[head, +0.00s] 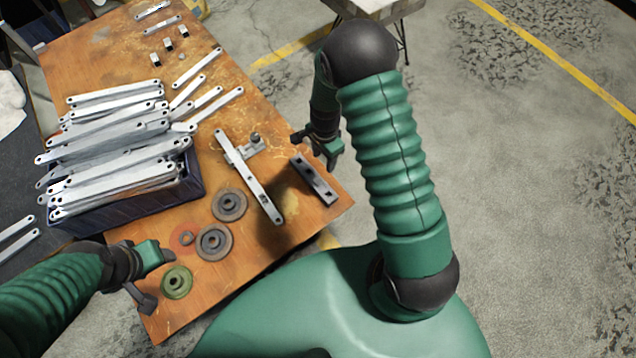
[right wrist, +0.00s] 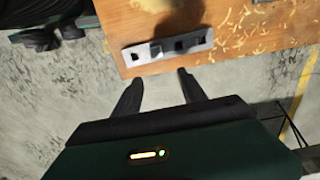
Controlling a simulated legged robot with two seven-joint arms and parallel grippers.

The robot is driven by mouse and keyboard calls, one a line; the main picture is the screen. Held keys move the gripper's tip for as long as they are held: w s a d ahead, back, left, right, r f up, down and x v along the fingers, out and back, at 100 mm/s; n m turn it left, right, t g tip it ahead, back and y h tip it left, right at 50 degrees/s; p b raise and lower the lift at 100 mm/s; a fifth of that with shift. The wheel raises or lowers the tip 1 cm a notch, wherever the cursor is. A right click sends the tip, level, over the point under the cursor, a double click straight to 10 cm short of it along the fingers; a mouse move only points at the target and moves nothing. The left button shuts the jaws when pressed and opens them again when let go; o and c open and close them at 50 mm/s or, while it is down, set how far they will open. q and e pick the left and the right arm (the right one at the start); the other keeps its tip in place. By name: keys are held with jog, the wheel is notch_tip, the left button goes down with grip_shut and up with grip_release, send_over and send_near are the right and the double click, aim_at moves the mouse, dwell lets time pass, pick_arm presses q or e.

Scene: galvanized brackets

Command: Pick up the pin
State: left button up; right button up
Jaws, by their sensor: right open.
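I cannot single out the pin for certain. A small grey upright knob (head: 256,139) stands at the end of a short cross piece beside a long flat bar (head: 255,185) on the wooden table (head: 320,215). A grey metal block with square openings (head: 313,180) lies near the table's right edge. It also shows in the right wrist view (right wrist: 168,49), ahead of the fingers. My right gripper (head: 315,151) is open and empty, above the right table edge, apart from the block. My left gripper (head: 158,277) is over the near left of the table; its jaw state is unclear.
A dark blue crate (head: 120,208) heaped with galvanized bars takes up the left of the table. Several round discs, among them a green one (head: 177,282) and a grey one (head: 214,242), lie near the front. Small blocks lie at the back. Concrete floor is open to the right.

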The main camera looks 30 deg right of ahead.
send_over(319, 180)
jog(key=d, duration=0.1)
jog(key=f, duration=0.3)
jog(key=f+b, duration=0.1)
jog(key=shift+w+f, duration=0.2)
jog(key=shift+w, duration=0.15)
jog(key=shift+a+f, duration=0.55)
jog(key=shift+a, duration=0.15)
jog(key=shift+s+a+f, duration=0.1)
jog(key=shift+f, duration=0.25)
jog(key=f, duration=0.1)
jog(key=f+b, duration=0.1)
jog(key=f, duration=0.2)
jog(key=shift+s+d+f+b, duration=0.3)
jog(key=shift+d+f+b, duration=0.05)
jog(key=shift+b, duration=0.05)
jog(key=shift+r, duration=0.1)
jog(key=shift+a, duration=0.3)
jog(key=c, duration=0.8)
pick_arm(q)
jog(key=f, duration=0.1)
jog(key=a+f, duration=0.1)
jog(key=f, duration=0.1)
jog(key=shift+a+f, duration=0.2)
jog(key=shift+f, duration=0.05)
pick_arm(e)
jog(key=shift+d, duration=0.15)
grip_shut()
